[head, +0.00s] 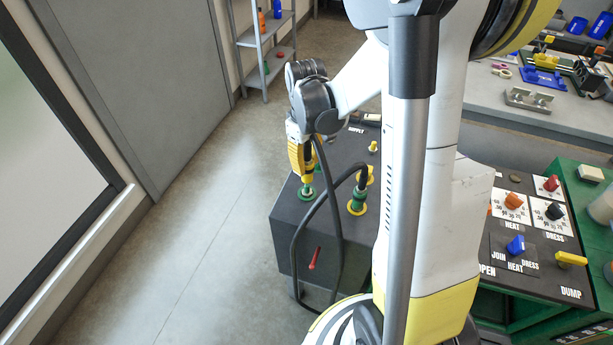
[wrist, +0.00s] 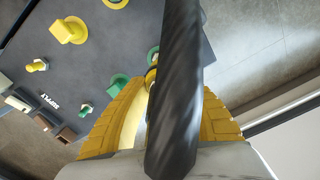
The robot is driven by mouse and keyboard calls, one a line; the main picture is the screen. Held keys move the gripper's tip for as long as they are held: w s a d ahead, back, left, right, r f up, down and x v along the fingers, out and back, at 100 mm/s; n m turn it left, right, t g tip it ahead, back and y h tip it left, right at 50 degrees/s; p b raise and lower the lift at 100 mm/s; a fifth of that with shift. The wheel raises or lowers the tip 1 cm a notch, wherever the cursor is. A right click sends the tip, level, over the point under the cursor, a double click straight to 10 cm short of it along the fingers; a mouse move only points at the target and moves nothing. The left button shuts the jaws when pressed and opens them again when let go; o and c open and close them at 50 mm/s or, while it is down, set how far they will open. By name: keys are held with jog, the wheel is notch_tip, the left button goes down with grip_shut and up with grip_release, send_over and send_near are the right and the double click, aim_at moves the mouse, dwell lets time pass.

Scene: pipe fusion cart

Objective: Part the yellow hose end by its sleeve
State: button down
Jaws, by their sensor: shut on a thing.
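The yellow hose end (head: 308,183) stands upright on a green port at the left of the dark box's top in the head view. My gripper (head: 307,160) is above it with its yellow fingers around its upper part. In the wrist view my gripper (wrist: 160,125) has a ribbed yellow finger on each side of the black hose (wrist: 178,90), which hides most of the grip. A small part of the yellow sleeve (wrist: 151,76) shows beside the hose, close to a green port ring (wrist: 153,54). I cannot tell whether the hose end is still seated.
A green hose end (head: 357,203) with its own black hose stands on a yellow port just right. Another yellow fitting (head: 368,176) is behind it. A red lever (head: 315,258) is on the box's front. A control panel (head: 530,235) lies right. The floor at left is clear.

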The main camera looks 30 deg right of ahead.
aim_at(306, 144)
dwell(0.3)
jog(key=shift+r+p, duration=3.3)
jog(key=shift+r, duration=1.3)
